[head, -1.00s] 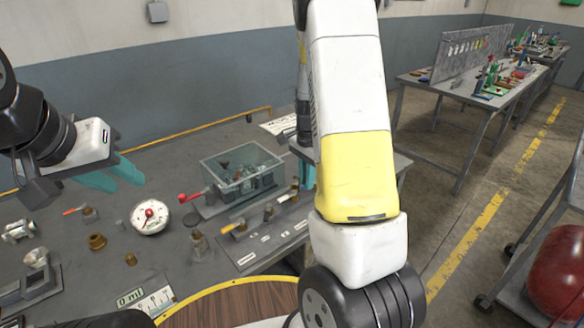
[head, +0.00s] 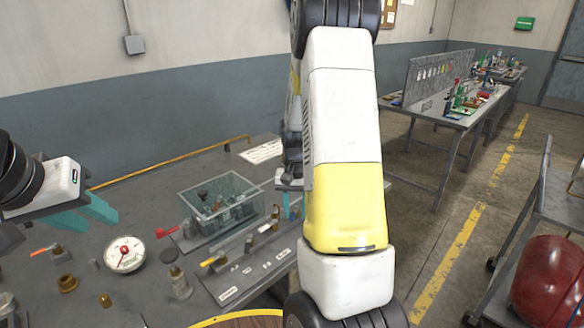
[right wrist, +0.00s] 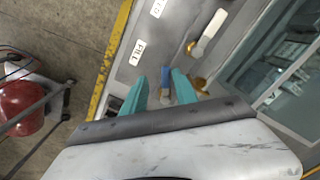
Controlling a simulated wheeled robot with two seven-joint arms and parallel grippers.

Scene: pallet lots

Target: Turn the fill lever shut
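In the right wrist view, the fill lever (right wrist: 166,78) has a blue handle and stands beside a plate marked FILL (right wrist: 138,53). My right gripper (right wrist: 160,84) has its two teal fingers apart, one on each side of the blue handle; I cannot tell whether either touches it. In the head view my right arm hides most of that hand, with a bit of teal showing at its left edge. My left gripper (head: 84,214) is at the left, above the bench, its teal fingers apart and empty.
A clear box (head: 220,203) sits on the bench by the valve panel (head: 232,288). A white lever (right wrist: 208,33) stands near the blue one. A red-handled lever (head: 167,231), a gauge (head: 125,254) and loose brass fittings are further left.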

